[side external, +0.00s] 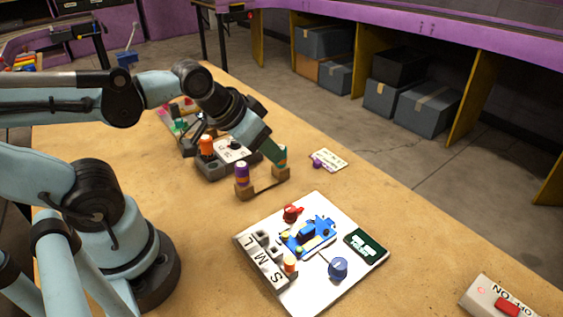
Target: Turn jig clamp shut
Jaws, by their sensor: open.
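A white jig board (365,277) lies on the near middle of the table. It carries a blue part (308,237), a red turning handle (291,213) at its back corner and a round dark-blue knob (338,268) near its front right. I cannot tell for certain which of these two is the clamp. My gripper (274,153) is open, behind and above the board, beside a peg on the right end of a wooden stand (262,188). Its fingertips overlap the peg in this view, so I cannot tell whether they touch.
A purple-topped peg (241,174) stands on the stand's left end. A grey box with an orange knob (207,147) is behind it. A small card (329,160) lies to the right. A box with a red switch (507,307) sits at the front right.

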